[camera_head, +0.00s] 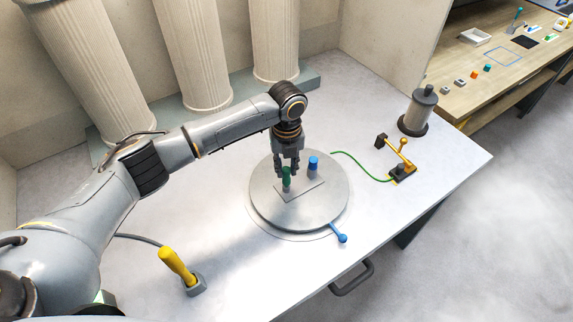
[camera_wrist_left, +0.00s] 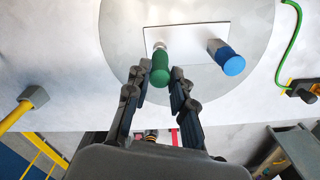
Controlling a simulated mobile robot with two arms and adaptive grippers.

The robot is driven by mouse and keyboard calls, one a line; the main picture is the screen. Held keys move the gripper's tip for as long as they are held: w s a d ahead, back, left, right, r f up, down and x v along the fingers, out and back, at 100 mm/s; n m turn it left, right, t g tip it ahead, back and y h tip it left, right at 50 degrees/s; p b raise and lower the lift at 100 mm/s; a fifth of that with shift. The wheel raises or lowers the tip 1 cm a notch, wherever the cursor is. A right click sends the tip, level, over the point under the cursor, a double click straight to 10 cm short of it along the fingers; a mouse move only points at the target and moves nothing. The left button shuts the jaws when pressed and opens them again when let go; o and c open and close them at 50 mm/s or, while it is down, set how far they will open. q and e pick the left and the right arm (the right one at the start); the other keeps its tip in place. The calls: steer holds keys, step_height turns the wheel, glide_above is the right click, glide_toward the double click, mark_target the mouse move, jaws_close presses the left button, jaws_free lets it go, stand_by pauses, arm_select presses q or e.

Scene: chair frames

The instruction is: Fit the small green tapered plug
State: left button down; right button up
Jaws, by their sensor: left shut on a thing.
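The green plug (camera_head: 286,181) stands upright at the small light plate (camera_head: 296,193) on the round grey disc (camera_head: 265,207). My left gripper (camera_head: 288,170) reaches down from above and is shut on the green plug. In the left wrist view the green plug (camera_wrist_left: 160,70) sits between the fingertips (camera_wrist_left: 158,80), over the left part of the plate (camera_wrist_left: 190,33). A pale bit shows at its far end; whether that end is seated in the plate is hidden. A blue plug (camera_head: 313,163) stands on the plate to the right. My right gripper is not in view.
A blue-knobbed lever (camera_head: 340,237) sticks out at the disc's front right. A yellow handle (camera_head: 177,266) stands in a grey holder at the front left. An orange lever device (camera_head: 402,168) with a green cable and a grey canister (camera_head: 418,111) stand right. Columns (camera_head: 190,50) line the back.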

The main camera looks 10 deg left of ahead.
arm_select(q)
steer(key=shift+f, duration=0.85)
steer(key=c, duration=1.1)
jaws_free()
steer(key=shift+o, duration=0.2)
step_height(320, 180, up, 12)
steer(key=shift+f, duration=0.1)
